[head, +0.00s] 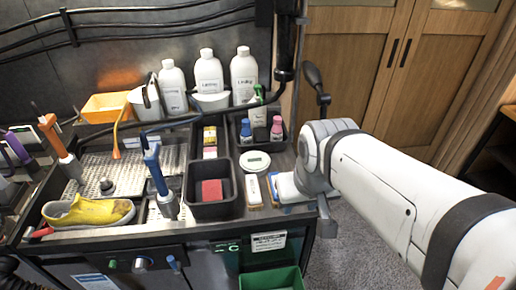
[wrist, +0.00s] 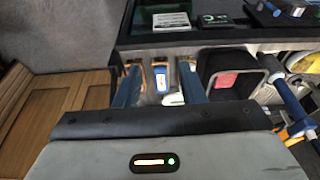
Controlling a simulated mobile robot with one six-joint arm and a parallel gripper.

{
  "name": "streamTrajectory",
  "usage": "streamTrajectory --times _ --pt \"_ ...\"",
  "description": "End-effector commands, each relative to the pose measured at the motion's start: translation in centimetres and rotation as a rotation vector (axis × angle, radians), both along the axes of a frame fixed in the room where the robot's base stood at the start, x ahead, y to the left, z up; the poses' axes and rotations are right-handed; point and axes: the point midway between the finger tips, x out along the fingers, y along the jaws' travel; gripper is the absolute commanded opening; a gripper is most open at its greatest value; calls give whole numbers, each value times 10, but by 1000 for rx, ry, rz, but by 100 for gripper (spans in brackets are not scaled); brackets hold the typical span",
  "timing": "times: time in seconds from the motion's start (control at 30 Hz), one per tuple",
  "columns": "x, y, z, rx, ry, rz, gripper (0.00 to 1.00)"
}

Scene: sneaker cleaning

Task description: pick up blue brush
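An upright brush with a blue handle (head: 155,168) stands at the front of the bench in the head view, right of the yellow sneaker (head: 88,212). A blue and white handle (wrist: 290,100) shows at the right of the wrist view. A small flat brush with blue on it (head: 272,188) lies near the bench's right end; in the wrist view the blue-marked brush (wrist: 160,76) shows between my fingers. My gripper (wrist: 159,80) is open above the small brushes, its two fingers apart. Contact cannot be told. My wrist hides part of this area in the head view.
A black bin with a red sponge (head: 212,189) is left of the small brushes. A round white-green lid (head: 254,161) lies behind them. White bottles (head: 209,75) stand at the back, and a green crate (head: 271,279) is below the bench front.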

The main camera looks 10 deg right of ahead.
Motion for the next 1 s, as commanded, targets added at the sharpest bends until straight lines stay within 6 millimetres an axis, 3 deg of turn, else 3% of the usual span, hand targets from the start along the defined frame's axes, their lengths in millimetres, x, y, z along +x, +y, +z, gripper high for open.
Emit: streamTrajectory --times 0.23,0.43,0.63,0.8,1.0 --pt "0 0 0 0 0 0 36" --pt "14 0 -8 0 -4 0 52" --pt "78 -5 -44 1 -33 -7 68" --pt "136 -4 -82 2 -69 -6 69" --pt "176 -4 -113 2 -99 -4 69"
